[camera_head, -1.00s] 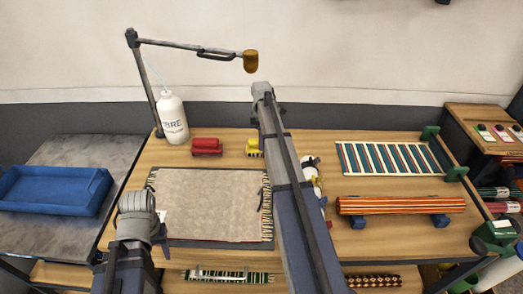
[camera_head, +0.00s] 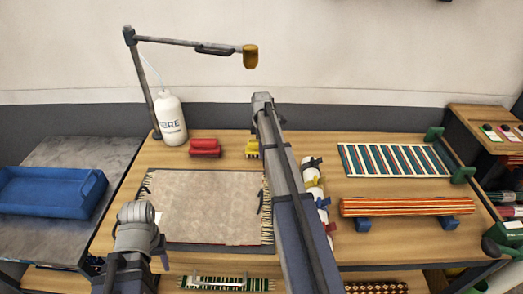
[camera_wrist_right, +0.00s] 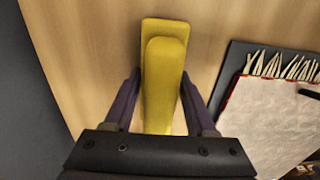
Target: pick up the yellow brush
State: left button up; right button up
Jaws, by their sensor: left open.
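The yellow brush (camera_head: 252,148) lies on the wooden table behind the beige rug, partly hidden by my right arm in the head view. The right wrist view shows the brush (camera_wrist_right: 163,60) from above, its raised grip running between the fingers of my right gripper (camera_wrist_right: 163,95). That gripper is open, with one finger on each side of the brush and a narrow gap showing. In the head view the right gripper is hidden behind its arm. My left gripper (camera_head: 137,215) is over the front left of the rug, empty and away from the brush.
A red brush (camera_head: 205,147) and a white bottle (camera_head: 170,122) stand left of the yellow one. The beige rug (camera_head: 205,205) lies in front. White bottles (camera_head: 313,180) stand right of my arm. A spray arm (camera_head: 190,42) hangs above; a blue tray (camera_head: 50,192) is far left.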

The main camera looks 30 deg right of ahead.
grip_shut()
jog(key=shift+r, duration=0.1)
dwell(0.3)
jog(key=shift+r+p, duration=0.85)
jog(key=shift+p, duration=0.1)
notch_tip(320, 180, up, 2)
jog(key=shift+r+p, duration=0.1)
jog(key=shift+p, duration=0.95)
jog(key=s+a, duration=0.2)
jog(key=a, duration=0.3)
jog(key=s+a, duration=0.2)
jog(key=a, duration=0.4)
jog(key=s+a, duration=0.2)
jog(key=a, duration=0.3)
jog(key=shift+s+a+f, duration=0.3)
jog(key=shift+a, duration=0.05)
